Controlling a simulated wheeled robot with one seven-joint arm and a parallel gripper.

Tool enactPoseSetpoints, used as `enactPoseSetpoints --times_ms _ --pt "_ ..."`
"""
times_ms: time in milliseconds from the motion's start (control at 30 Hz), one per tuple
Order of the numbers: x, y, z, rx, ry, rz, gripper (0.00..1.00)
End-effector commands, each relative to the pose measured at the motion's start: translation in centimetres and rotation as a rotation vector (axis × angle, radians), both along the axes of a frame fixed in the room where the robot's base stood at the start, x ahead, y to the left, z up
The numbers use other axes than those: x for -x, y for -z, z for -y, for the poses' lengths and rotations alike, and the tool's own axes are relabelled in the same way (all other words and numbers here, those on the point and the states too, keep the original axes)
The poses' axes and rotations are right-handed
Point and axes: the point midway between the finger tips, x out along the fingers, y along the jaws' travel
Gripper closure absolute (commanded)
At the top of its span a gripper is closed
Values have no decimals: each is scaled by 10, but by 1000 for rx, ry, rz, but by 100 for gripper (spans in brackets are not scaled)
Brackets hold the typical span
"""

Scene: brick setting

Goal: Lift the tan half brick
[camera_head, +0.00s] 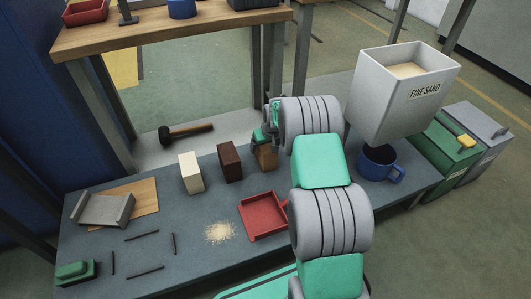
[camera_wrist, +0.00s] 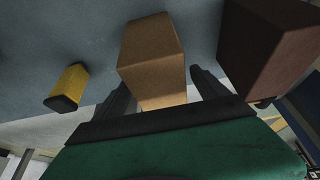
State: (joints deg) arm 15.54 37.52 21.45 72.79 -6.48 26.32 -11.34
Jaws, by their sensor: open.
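The tan half brick (camera_head: 267,158) stands on the grey bench top, partly hidden behind my gripper (camera_head: 263,138) in the head view. In the wrist view the tan half brick (camera_wrist: 152,50) shows its plain tan faces, and my gripper (camera_wrist: 160,90) has one dark finger on either side of its near part. The fingers are apart; I cannot tell whether either touches the brick. A dark brown brick (camera_head: 230,162) stands just left of it, and it fills the right of the wrist view (camera_wrist: 268,45).
A cream brick (camera_head: 191,173), a red tray (camera_head: 262,215) and a sand patch (camera_head: 219,232) are on the bench. A hammer (camera_head: 185,133) lies behind. A blue mug (camera_head: 380,164) sits under the fine sand hopper (camera_head: 390,105). The wrist view shows a yellow black-ended object (camera_wrist: 70,84) beside the tan brick.

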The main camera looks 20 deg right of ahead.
Motion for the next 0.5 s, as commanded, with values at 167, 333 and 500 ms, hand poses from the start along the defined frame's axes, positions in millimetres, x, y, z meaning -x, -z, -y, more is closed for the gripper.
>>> enactPoseSetpoints --times_ms 167,333,500 --pt "0 0 0 0 0 0 22" --pt "0 0 0 0 0 0 36" --pt "0 0 0 0 0 0 50"
